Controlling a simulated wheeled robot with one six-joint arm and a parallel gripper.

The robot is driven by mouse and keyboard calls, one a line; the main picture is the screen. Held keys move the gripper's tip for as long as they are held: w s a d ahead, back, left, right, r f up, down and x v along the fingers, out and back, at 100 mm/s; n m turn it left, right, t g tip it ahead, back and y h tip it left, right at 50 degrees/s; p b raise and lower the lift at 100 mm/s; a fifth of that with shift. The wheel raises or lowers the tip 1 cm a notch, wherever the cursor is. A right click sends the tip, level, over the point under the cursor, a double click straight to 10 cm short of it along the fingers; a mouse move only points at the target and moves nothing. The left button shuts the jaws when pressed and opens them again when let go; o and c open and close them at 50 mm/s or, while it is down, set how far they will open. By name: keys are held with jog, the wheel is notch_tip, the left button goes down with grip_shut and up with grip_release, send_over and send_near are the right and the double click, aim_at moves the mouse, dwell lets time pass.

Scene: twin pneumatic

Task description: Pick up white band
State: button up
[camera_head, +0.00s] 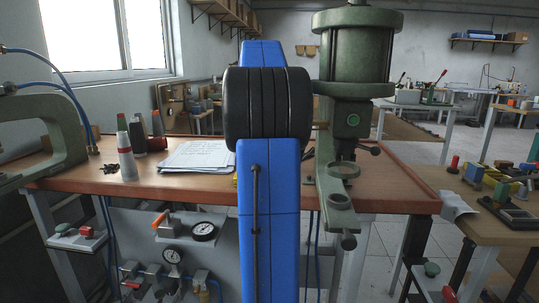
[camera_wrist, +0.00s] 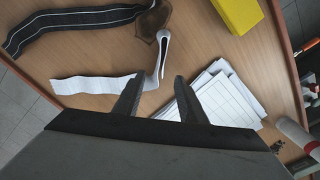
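The white band (camera_wrist: 95,87) lies on the wooden tabletop in the wrist view, left of centre. It runs as a flat strip towards a narrow, raised or folded white piece (camera_wrist: 163,58) that looks joined to it, though I cannot be sure. My gripper (camera_wrist: 159,79) is open, with its two dark fingers apart and nothing visible between them but tabletop and part of the white piece. The left finger overlaps the strip's right end in the picture; I cannot tell the height gap. In the head view my own blue arm hides the gripper and the band.
A black striped strap (camera_wrist: 75,22) and a brown translucent piece (camera_wrist: 150,22) lie beyond the band. A yellow block (camera_wrist: 237,14) is at top right. Paper sheets (camera_wrist: 222,100) lie right of the gripper.

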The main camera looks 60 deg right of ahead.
jog(key=shift+f, duration=3.8)
grip_shut()
